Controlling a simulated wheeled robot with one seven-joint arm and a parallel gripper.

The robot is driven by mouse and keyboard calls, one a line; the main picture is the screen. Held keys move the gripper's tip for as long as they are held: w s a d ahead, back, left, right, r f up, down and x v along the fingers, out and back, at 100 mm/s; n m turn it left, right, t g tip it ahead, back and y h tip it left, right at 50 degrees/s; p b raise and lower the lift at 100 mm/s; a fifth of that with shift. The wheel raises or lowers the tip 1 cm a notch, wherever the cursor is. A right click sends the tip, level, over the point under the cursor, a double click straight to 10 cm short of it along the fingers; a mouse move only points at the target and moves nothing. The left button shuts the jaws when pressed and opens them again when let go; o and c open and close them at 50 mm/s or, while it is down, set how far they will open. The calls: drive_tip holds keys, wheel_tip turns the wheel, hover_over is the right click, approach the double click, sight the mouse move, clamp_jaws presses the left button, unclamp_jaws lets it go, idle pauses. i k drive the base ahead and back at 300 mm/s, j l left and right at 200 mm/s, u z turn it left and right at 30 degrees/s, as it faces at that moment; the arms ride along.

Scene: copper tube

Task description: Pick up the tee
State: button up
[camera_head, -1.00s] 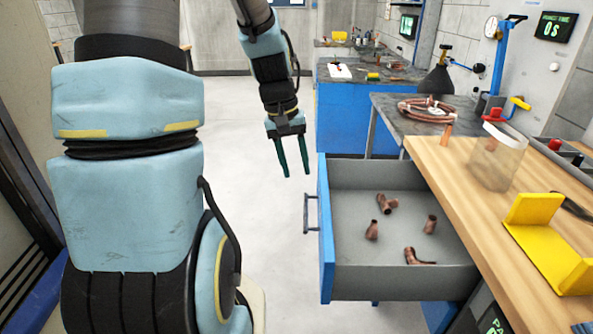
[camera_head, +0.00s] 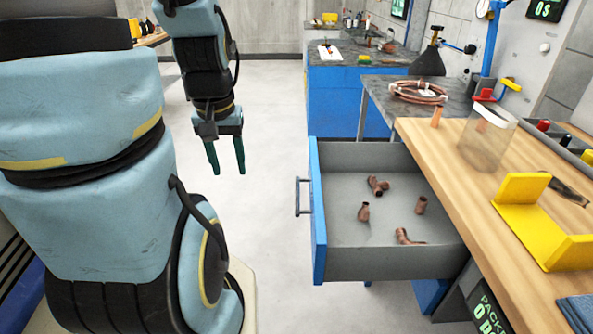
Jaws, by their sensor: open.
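Several copper fittings lie loose in an open grey drawer (camera_head: 345,262) with a blue front. The one farthest back (camera_head: 378,186) has a side branch and looks like the tee. A short fitting (camera_head: 363,212) stands left of the middle, another (camera_head: 421,205) is at the right, and a bent one (camera_head: 407,238) lies nearest the front. My gripper (camera_head: 227,170) is open and empty, its fingers pointing down over the floor. It is left of the drawer and apart from it.
Open floor lies between my arm and the drawer.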

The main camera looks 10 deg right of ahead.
sight(377, 187)
drive_tip(key=u, duration=0.45)
drive_tip(key=j+u, duration=0.15)
drive_tip(key=u, duration=0.3)
drive_tip(key=j+u, duration=0.1)
drive_tip(key=u, duration=0.35)
drive_tip(key=j+u, duration=0.2)
drive_tip(key=j, duration=0.2)
